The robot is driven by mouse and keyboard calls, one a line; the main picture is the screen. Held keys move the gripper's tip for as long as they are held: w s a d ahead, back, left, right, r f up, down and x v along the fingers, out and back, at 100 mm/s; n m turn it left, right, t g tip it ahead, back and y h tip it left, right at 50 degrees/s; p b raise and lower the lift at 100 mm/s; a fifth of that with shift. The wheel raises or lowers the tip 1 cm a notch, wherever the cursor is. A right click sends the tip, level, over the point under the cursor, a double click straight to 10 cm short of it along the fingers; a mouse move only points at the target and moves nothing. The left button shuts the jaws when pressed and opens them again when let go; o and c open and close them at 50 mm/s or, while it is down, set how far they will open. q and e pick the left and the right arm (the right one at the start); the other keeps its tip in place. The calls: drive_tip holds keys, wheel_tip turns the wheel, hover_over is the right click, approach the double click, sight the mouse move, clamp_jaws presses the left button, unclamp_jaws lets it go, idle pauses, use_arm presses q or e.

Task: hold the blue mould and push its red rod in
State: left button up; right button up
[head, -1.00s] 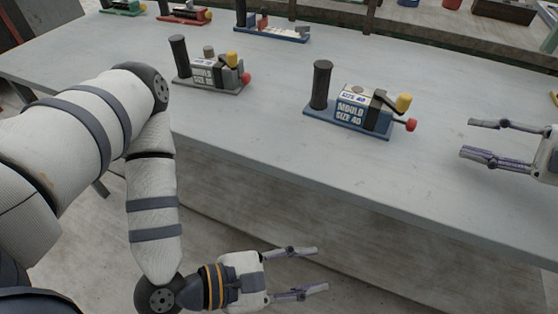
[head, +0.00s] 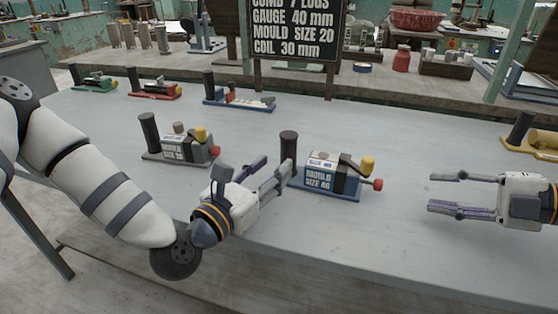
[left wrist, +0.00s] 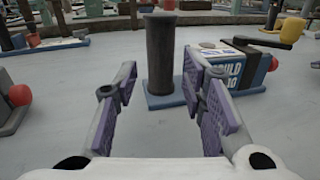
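My left gripper (head: 275,172) is open just left of the post. In the left wrist view the post (left wrist: 160,55) stands upright ahead, between the line of the open fingers, and seems apart from them. My right gripper (head: 432,193) is open and empty, right of the red rod and pointing towards it.
A grey mould (head: 172,148) labelled "MOULD SIZE 20" or similar stands left, close behind my left gripper. Green, red and blue devices line the back left; a yellow one (head: 530,140) stands right. A dark sign (head: 297,30) stands behind the table.

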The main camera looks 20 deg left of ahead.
sight(284, 158)
use_arm(q)
drive_tip(key=w, duration=0.4)
drive_tip(key=w+d, duration=0.1)
drive_tip(key=w, duration=0.2)
drive_tip(key=shift+d, duration=0.1)
